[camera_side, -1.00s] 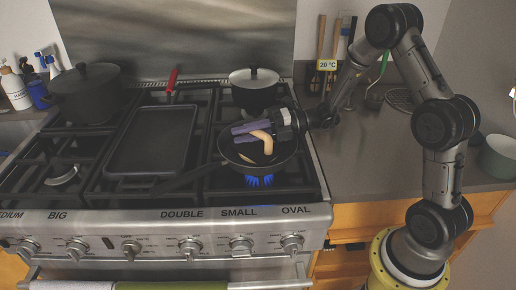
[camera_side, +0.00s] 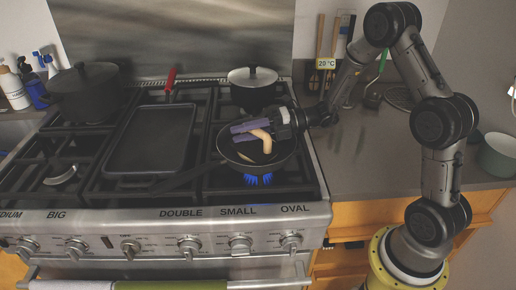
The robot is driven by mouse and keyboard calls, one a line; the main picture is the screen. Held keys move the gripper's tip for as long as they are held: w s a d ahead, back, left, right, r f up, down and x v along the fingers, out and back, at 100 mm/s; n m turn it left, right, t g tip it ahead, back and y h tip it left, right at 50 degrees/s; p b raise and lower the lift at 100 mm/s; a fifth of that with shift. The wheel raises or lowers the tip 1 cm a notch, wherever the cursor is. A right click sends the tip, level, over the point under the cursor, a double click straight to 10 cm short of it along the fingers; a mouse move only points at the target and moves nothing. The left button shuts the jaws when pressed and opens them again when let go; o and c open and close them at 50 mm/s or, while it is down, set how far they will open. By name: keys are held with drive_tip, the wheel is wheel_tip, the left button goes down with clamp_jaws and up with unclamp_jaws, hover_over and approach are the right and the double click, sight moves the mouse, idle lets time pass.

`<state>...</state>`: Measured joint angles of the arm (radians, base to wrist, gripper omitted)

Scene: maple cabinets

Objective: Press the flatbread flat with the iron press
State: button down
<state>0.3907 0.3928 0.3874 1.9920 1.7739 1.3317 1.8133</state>
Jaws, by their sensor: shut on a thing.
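My gripper (camera_side: 250,131), with purple fingers, is shut over the dark frying pan (camera_side: 288,153) on the right front burner. Between its fingers is a tan, curved piece that looks like the handle of the iron press (camera_side: 266,146). The press's dark plate cannot be told apart from the dark pan. A small pale strip, which may be the flatbread (camera_side: 245,158), shows in the pan below the fingers; the rest of it is hidden. Whether press and bread touch cannot be told.
Blue flames (camera_side: 258,180) burn under the pan. A lidded pot (camera_side: 253,92) stands behind it, a flat griddle (camera_side: 150,140) to its left, and a large dark pot (camera_side: 85,92) at the back left. Utensils (camera_side: 335,45) stand at the back of the right-hand counter.

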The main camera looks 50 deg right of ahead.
sight(244, 145)
drive_tip(key=shift+s+f, duration=0.15)
drive_tip(key=shift+f, duration=0.1)
wheel_tip(244, 145, up, 11)
drive_tip(key=shift+r, duration=0.15)
idle(0.9)
